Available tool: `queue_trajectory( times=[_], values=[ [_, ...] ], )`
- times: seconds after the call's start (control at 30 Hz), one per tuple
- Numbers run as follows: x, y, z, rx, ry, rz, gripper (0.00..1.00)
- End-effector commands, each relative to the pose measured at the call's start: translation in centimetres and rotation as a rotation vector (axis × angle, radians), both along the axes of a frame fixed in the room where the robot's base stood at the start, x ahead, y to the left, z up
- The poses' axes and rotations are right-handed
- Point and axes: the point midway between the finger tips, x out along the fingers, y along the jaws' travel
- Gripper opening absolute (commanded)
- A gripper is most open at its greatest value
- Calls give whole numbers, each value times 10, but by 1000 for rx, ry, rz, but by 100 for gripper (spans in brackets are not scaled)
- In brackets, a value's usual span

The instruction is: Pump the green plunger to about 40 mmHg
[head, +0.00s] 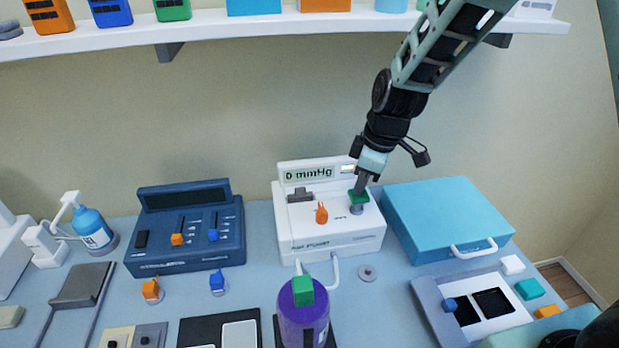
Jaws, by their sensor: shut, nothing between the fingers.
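The white pump unit (330,230) stands on the table at centre, its display (309,174) reading 0 mmHg. Its green plunger (357,196) is a green cap on a grey stem at the right of its top. My gripper (361,185) is shut, pointing down, with its fingertips at the green cap. It looks to be touching or just above the cap; I cannot tell which. The pump also has an orange knob (321,212) and a dark grey switch (300,195). The fingers partly hide the cap.
A blue case (445,215) stands close to the pump's right. A navy console (187,235) stands to its left. A purple cylinder with a green top (303,318) is in front. A white shelf (250,24) with coloured boxes hangs above, behind my arm.

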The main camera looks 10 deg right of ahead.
Motion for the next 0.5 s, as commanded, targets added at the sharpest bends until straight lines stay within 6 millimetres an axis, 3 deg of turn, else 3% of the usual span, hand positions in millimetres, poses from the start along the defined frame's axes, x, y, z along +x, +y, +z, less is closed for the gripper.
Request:
queue_trajectory(
  times=[0.5],
  values=[
    [0, -1, -28, -1, 1, -1, 0]
  ],
)
